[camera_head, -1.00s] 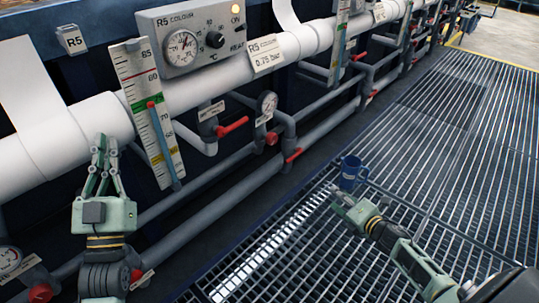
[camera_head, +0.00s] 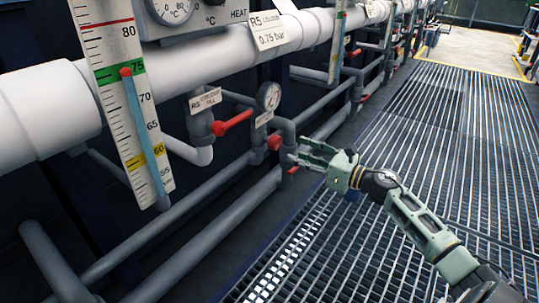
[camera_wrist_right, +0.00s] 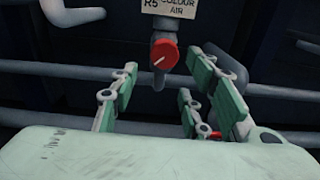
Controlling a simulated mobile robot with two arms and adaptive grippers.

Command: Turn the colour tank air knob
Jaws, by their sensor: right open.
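The colour air knob (camera_wrist_right: 164,54) is round and red with a white pointer line, under a tag (camera_wrist_right: 178,7) reading R5 COLOUR AIR. In the head view the red knob (camera_head: 274,141) sits on the pipework below a round gauge (camera_head: 269,96). My right gripper (camera_head: 303,158) is just right of the knob and slightly lower. In the right wrist view the fingers of my right gripper (camera_wrist_right: 164,82) are spread apart and empty. The knob shows ahead, between and beyond the fingertips, with no contact visible. My left gripper is out of view.
A red lever valve (camera_head: 233,121) with a fill tag is left of the knob. A scaled level board (camera_head: 118,95) and white pipe (camera_head: 205,68) stand at left. Grey pipes (camera_head: 205,215) run below. The grating (camera_head: 400,180) at right is largely clear.

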